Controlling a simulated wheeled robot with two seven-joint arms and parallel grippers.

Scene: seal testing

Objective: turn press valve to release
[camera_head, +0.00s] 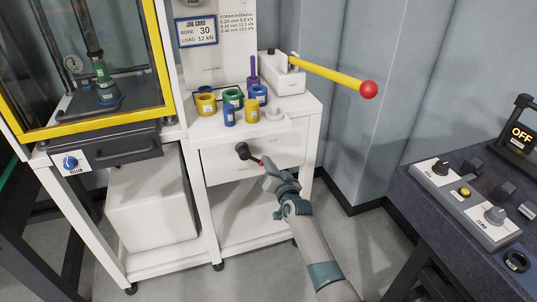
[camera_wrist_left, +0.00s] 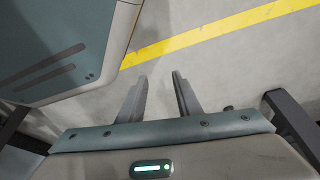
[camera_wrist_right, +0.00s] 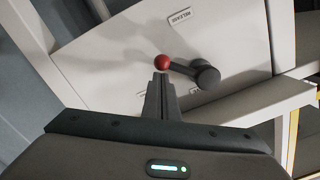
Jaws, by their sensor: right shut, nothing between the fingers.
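The press valve is a dark lever (camera_head: 243,150) with a red tip on the white cabinet front. In the right wrist view its round dark hub (camera_wrist_right: 207,75) is at the right, and the arm runs left to the red ball (camera_wrist_right: 163,62). A RELEASE label (camera_wrist_right: 179,17) is above it on the panel. My right gripper (camera_head: 266,170) is shut and empty, fingertips (camera_wrist_right: 160,80) just below the red ball; I cannot tell whether they touch. My left gripper (camera_wrist_left: 158,76) is open and empty over the floor, outside the head view.
Above the valve, several coloured rings and cylinders (camera_head: 232,97) stand on the cabinet top. A yellow pump handle (camera_head: 325,72) with a red knob juts right. The yellow-framed press (camera_head: 90,131) is at left. A dark control table (camera_head: 450,225) is at right.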

